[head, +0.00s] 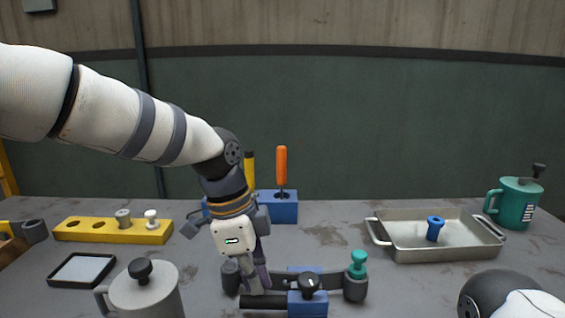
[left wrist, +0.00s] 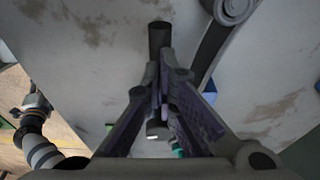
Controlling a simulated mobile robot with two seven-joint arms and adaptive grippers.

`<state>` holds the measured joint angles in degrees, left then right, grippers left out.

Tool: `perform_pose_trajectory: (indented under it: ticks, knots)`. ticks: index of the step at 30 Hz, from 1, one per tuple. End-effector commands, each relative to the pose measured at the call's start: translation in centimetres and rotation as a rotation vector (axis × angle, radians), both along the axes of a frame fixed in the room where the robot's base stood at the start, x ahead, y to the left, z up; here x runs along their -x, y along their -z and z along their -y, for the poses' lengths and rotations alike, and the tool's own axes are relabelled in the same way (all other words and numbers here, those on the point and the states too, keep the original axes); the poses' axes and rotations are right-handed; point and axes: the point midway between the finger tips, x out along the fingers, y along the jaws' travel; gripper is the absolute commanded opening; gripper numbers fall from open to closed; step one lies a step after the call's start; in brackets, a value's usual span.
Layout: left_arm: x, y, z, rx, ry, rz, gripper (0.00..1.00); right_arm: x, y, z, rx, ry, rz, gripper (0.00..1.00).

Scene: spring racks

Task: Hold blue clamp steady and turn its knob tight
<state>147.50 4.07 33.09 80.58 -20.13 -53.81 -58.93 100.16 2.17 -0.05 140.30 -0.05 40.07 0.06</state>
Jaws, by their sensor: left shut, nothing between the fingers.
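The blue clamp (head: 307,303) is at the table's front, with a black knob (head: 309,284) on top and a black rod (head: 262,302) reaching out to its left. A dark bar (head: 325,281) with round cups at its ends runs behind the knob. My left gripper (head: 258,284) points down just left of the blue body, near the rod. In the left wrist view its fingers (left wrist: 160,82) are shut with nothing between them. The rod (left wrist: 160,40) shows beyond the fingertips; the fingers hide much of the clamp there. My right gripper is out of view.
A grey lidded pot (head: 145,292) and a dark-framed tablet (head: 83,270) lie left. Behind are a yellow rack (head: 112,231) and a blue block (head: 284,209) with an orange-handled tool (head: 282,168). A metal tray (head: 400,250) and teal mug (head: 516,205) stand right.

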Motion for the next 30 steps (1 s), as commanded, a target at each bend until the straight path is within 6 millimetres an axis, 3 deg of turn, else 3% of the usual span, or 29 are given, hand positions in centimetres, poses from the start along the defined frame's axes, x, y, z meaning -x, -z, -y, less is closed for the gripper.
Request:
perform_pose_trajectory:
  ticks: [30]
  knots:
    - [0.0,1.6,0.0,-0.001,0.000,-0.001,0.00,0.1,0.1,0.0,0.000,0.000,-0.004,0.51]
